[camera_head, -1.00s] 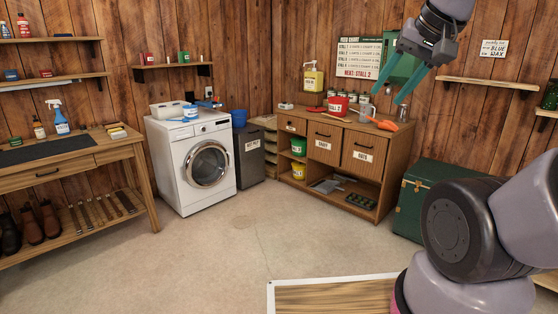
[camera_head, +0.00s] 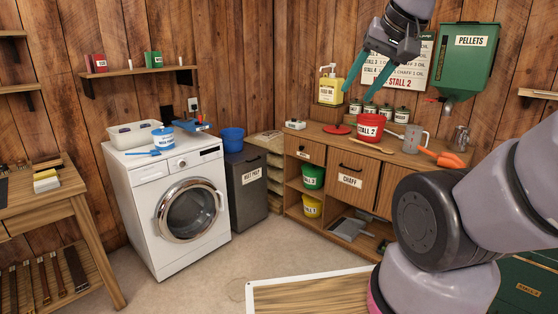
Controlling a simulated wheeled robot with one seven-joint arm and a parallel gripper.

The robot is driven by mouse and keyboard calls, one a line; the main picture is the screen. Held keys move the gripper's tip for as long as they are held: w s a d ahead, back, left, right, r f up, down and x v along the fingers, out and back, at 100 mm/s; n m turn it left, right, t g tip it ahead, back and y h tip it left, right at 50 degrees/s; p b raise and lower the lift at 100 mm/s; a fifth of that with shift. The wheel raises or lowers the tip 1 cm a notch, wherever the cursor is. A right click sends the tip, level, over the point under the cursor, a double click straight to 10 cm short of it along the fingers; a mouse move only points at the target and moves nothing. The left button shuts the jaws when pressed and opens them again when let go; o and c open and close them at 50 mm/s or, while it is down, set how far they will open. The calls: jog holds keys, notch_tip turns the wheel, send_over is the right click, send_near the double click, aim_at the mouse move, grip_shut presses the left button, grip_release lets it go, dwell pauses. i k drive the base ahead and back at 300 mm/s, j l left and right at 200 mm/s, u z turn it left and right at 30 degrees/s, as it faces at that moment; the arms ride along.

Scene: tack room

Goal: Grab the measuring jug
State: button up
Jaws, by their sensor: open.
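The measuring jug (camera_head: 414,138) is a grey, see-through jug standing upright on the wooden cabinet top, right of the red bucket (camera_head: 370,127) labelled Stall 2. An orange scoop (camera_head: 440,157) lies just in front of it and to its right. My gripper (camera_head: 367,94) is open and empty, with two teal fingers pointing down and left. It is in the air, up and left of the jug in the picture, apart from it.
A smaller metal cup (camera_head: 460,138) stands right of the jug. Several lidded canisters (camera_head: 386,112) stand behind the bucket. The pellets dispenser (camera_head: 467,62) hangs above. A washing machine (camera_head: 170,200) and a grey bin (camera_head: 247,185) stand left, with bare floor in front.

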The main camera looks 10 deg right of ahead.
aim_at(413, 134)
jog(key=i+j+z, duration=0.15)
jog(key=i+z, duration=0.3)
jog(key=i, duration=0.15)
jog(key=i+j+z, duration=1.4)
jog(key=j, duration=0.4)
jog(key=i+j+z, duration=0.45)
jog(key=j, duration=0.4)
jog(key=k+l, duration=0.05)
jog(key=k, duration=0.05)
